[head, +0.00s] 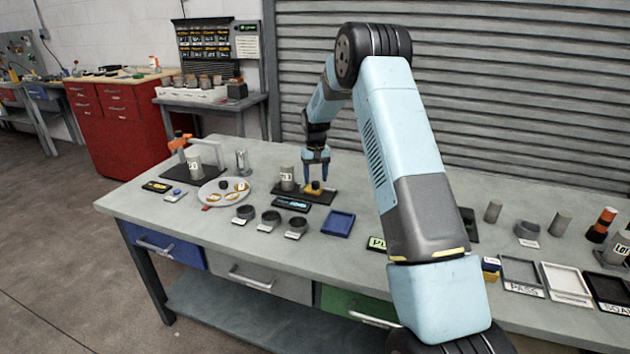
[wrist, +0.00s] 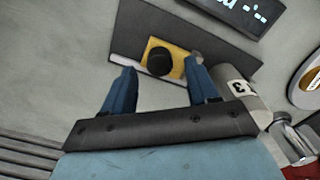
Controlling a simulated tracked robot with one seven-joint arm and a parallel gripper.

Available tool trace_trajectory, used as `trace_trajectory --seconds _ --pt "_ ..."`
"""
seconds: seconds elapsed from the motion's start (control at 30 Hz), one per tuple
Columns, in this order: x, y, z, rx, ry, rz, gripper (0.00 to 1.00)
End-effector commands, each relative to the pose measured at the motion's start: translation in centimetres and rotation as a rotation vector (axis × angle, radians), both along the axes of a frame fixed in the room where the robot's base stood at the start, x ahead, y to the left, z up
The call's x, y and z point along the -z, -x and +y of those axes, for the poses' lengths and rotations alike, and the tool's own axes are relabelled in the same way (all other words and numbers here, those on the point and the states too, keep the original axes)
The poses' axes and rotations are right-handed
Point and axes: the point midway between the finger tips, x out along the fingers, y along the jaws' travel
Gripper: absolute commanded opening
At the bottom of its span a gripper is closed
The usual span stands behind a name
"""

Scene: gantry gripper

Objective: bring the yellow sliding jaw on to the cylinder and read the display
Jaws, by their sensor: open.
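The yellow sliding jaw (head: 315,189) sits on a dark base plate (head: 327,197); in the wrist view the yellow jaw (wrist: 179,62) carries a round black knob (wrist: 160,61). My gripper (head: 316,178) is open just above the jaw; in the wrist view its blue fingers (wrist: 162,72) stand either side of the knob, apart from it. The grey labelled cylinder (head: 287,178) stands upright left of the jaw; the wrist view shows the cylinder (wrist: 235,88) beyond the right finger, partly hidden. The display (head: 291,204) is lit; in the wrist view the display (wrist: 235,10) is cut off, with dashes visible.
A round white plate (head: 222,198) and another stand with an orange part (head: 180,141) lie to the left. Several grey cups (head: 270,217) and a blue tray (head: 338,223) are in front.

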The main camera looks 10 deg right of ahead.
Motion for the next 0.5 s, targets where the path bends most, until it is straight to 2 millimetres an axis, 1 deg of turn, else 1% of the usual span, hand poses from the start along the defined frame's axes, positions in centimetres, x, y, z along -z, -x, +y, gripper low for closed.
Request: trace_trajectory --seconds 0.1,0.2,0.5 --pt "1.1 0.0 0.0 0.0 0.0 0.001 0.59" --pt "1.5 0.0 0.0 0.0 0.0 0.001 0.59" --pt "1.7 0.0 0.0 -0.001 0.0 0.0 0.59"
